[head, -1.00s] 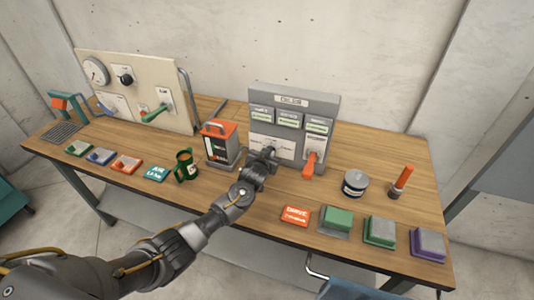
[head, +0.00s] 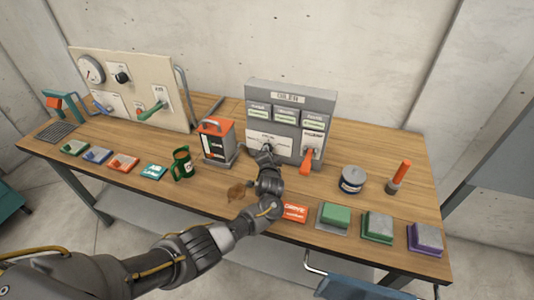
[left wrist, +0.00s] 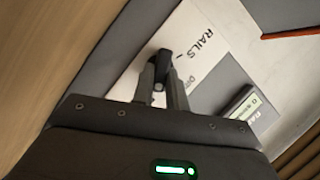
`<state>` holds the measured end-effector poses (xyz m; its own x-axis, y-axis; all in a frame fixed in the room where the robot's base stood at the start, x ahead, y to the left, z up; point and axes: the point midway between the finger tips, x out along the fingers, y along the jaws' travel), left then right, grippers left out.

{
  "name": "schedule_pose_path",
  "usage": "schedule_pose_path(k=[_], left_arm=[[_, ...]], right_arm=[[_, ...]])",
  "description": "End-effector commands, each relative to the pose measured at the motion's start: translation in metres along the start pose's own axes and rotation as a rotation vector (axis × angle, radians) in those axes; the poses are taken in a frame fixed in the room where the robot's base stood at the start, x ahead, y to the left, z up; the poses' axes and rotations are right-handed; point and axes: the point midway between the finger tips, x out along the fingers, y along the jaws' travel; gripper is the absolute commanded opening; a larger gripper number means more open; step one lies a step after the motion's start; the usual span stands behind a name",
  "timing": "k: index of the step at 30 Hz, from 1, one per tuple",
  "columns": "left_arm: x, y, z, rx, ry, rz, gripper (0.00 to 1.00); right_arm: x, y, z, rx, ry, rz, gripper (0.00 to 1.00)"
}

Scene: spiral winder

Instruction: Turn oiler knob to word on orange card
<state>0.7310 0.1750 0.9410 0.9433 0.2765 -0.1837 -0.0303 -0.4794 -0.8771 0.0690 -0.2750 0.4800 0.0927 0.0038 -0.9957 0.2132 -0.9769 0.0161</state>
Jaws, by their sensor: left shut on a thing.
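The grey oiler box (head: 290,90) stands at the back middle of the bench, with a row of labelled windows, a white dial plate below and an orange lever (head: 306,163) at its right. My left gripper (head: 267,150) is at the dial plate. In the left wrist view its fingers (left wrist: 162,88) are shut on the black oiler knob (left wrist: 162,62), beside the printed word RAILS (left wrist: 205,48). In the head view the gripper mostly hides the knob. The orange card (head: 295,213) lies near the front edge, its top line seeming to read DRIVE, partly behind my left arm. My right gripper is out of view.
An orange-topped lantern-like box (head: 216,140) and a green mug (head: 183,165) stand left of the oiler. A round tin (head: 352,180) and an orange-handled tool (head: 400,175) stand to its right. Coloured blocks (head: 377,227) line the front right. A brown stain (head: 238,192) marks the bench.

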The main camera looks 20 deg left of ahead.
Motion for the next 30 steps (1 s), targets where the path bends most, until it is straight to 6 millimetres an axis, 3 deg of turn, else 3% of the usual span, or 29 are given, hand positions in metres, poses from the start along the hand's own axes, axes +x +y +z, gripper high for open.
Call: schedule_pose_path(k=[12, 29, 30], left_arm=[[0.0012, 0.0, -0.0011, 0.164, 0.002, -0.073, 0.0], [0.0015, -0.0011, -0.0009, 0.187, 0.002, -0.084, 0.0], [0.0015, -0.0011, -0.0009, 0.187, 0.002, -0.084, 0.2]], right_arm=[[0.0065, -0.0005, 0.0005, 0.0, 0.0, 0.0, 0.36], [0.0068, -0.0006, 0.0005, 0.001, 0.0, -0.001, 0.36], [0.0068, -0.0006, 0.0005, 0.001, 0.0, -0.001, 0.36]])
